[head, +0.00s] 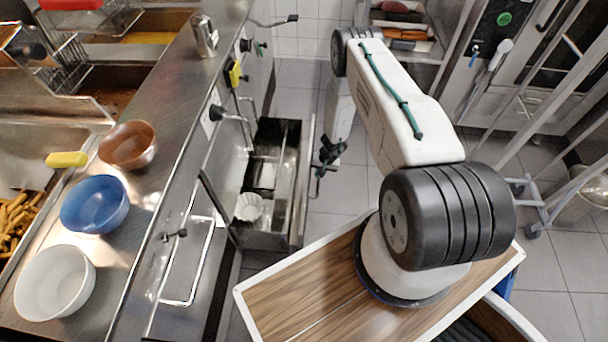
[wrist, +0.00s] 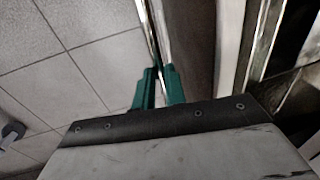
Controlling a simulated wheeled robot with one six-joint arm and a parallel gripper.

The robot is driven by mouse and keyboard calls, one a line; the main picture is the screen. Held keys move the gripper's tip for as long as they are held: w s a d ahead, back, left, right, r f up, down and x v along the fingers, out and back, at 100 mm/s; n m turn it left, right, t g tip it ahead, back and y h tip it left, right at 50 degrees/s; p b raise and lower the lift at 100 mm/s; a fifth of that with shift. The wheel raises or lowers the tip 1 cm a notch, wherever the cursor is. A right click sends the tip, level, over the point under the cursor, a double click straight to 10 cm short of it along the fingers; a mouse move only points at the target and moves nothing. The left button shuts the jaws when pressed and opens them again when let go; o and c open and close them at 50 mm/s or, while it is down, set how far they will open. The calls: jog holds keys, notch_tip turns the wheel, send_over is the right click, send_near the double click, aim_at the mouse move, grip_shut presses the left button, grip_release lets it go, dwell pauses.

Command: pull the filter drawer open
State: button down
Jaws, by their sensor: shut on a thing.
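The filter drawer (head: 297,215) is a steel box low in the fryer front. It stands pulled out over the floor, with its inside showing. Its front carries an upright bar handle (head: 307,170). My gripper (head: 319,178) is at this handle, on the drawer's outer side. In the wrist view its green fingers (wrist: 158,88) are shut on the thin handle bar (wrist: 150,35), beside the drawer front. The exact contact is small in the head view and partly hidden by the gripper.
A white fluted cup (head: 249,207) sits inside the drawer. Blue (head: 95,204), white (head: 55,283) and brown (head: 128,145) bowls stand on the steel counter at left. Tiled floor (head: 345,190) is clear right of the drawer. A wheeled rack (head: 533,205) stands at right.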

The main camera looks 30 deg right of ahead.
jog(key=s+d, duration=0.5)
jog(key=d, duration=0.2)
jog(key=shift+s+d, duration=0.2)
jog(key=shift+d, duration=0.15)
jog(key=c, duration=1.5)
grip_release()
jog(key=shift+o, duration=0.2)
jog(key=shift+r, duration=0.1)
notch_tip(320, 180, up, 8)
jog(key=d, duration=0.1)
jog(key=shift+s+f, duration=0.25)
jog(key=shift+s, duration=0.2)
jog(key=shift+d, duration=0.1)
